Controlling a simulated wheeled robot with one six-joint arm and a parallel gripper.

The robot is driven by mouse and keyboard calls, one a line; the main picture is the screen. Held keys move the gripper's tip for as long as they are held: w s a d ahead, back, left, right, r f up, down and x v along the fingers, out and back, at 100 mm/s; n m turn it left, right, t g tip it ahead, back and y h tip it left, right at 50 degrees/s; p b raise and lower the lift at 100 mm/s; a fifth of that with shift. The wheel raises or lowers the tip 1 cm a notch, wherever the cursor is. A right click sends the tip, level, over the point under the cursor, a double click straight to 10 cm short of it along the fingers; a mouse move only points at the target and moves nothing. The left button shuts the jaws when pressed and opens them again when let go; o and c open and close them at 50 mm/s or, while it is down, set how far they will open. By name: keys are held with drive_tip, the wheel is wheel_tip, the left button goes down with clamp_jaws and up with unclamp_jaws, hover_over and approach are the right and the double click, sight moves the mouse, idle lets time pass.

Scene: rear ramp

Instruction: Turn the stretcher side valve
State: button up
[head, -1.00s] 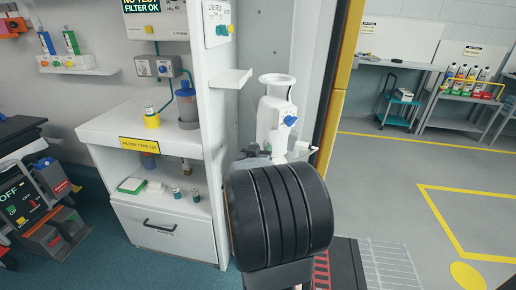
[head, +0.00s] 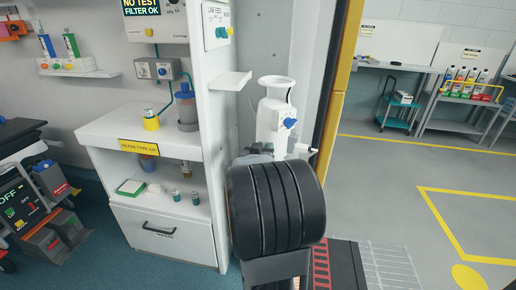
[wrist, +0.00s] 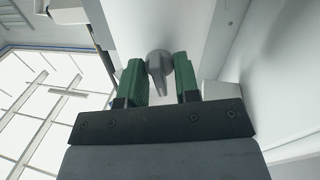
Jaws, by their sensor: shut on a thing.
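In the wrist view my gripper (wrist: 158,63) has its two green-padded fingers on either side of a grey, tapered handle (wrist: 158,74). It is shut on this handle, which looks like the valve's handle. The handle stands out from a pale surface. Its far end and mount are not clear. In the head view a white upright body (head: 271,118) with a flared top carries a blue knob (head: 290,123). I cannot tell whether this is part of the valve. My gripper cannot be made out there; a black ribbed part in front hides the area below.
A white cabinet (head: 165,221) with bottles and a shelf stands to the left. A small white shelf (head: 231,80) juts out beside the white body. A yellow-edged doorway (head: 335,110) is to the right. Open grey floor (head: 390,175) with yellow lines lies beyond it.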

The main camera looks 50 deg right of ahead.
drive_tip(key=shift+m+b, duration=0.4)
drive_tip(key=shift+m, duration=0.5)
drive_tip(key=shift+a, duration=0.1)
drive_tip(key=o, duration=0.5)
drive_tip(key=shift+w, duration=0.1)
drive_tip(key=shift+o, duration=0.2)
drive_tip(key=shift+a, duration=0.1)
drive_tip(key=p+v, duration=0.2)
drive_tip(key=v, duration=1.2)
drive_tip(key=shift+p, duration=0.4)
drive_tip(key=shift+w+f, duration=0.1)
drive_tip(key=shift+f, duration=0.05)
